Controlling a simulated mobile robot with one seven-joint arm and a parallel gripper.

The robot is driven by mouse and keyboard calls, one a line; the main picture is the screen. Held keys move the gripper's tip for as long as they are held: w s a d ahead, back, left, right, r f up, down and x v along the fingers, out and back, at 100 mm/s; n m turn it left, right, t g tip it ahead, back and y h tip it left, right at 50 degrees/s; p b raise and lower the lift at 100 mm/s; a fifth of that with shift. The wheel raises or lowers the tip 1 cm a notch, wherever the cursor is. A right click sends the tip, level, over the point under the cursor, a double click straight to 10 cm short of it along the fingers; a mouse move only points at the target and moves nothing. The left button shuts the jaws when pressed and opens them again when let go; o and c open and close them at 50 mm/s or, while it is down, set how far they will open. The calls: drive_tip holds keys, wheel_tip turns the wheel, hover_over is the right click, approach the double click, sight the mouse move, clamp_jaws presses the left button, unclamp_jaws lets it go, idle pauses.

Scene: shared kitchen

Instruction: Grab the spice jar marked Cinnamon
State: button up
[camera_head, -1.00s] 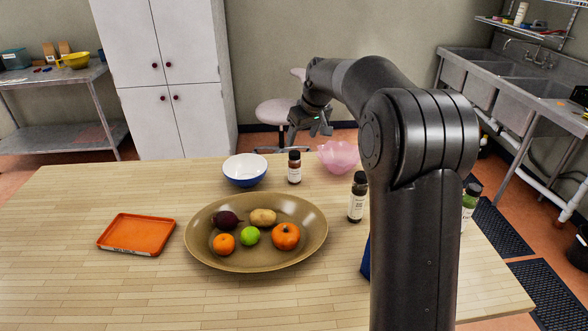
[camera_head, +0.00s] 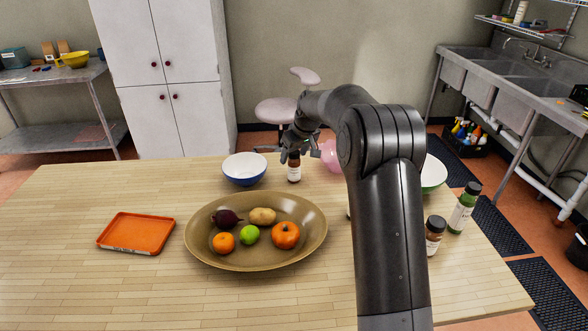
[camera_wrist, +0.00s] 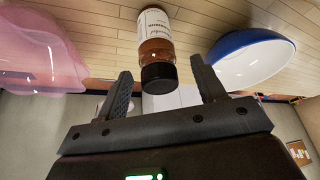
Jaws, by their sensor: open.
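A small brown jar (camera_head: 294,174) with a black cap and a white label stands upright near the far edge of the table. It shows upside down in the wrist view (camera_wrist: 155,48), and its label is too small to read surely. My gripper (camera_head: 294,155) is just above and behind this jar in the head view. In the wrist view my open gripper (camera_wrist: 160,70) has one finger on each side of the cap, with gaps visible. A second brown jar (camera_head: 434,236) with a dark cap stands at the right of the table; its label is unreadable too.
A blue-white bowl (camera_head: 245,170) stands left of the near jar, a pink bowl (camera_head: 330,155) right of it. A fruit platter (camera_head: 205,250) lies in front. A green bottle (camera_head: 465,208) and green-white bowl (camera_head: 433,174) stand right. An orange tray (camera_head: 138,233) lies left.

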drive_tip(key=x, duration=0.2)
drive_tip(key=shift+w+f, duration=0.1)
drive_tip(key=shift+f, duration=0.25)
drive_tip(key=shift+c, duration=0.2)
drive_tip(key=c, duration=1.1)
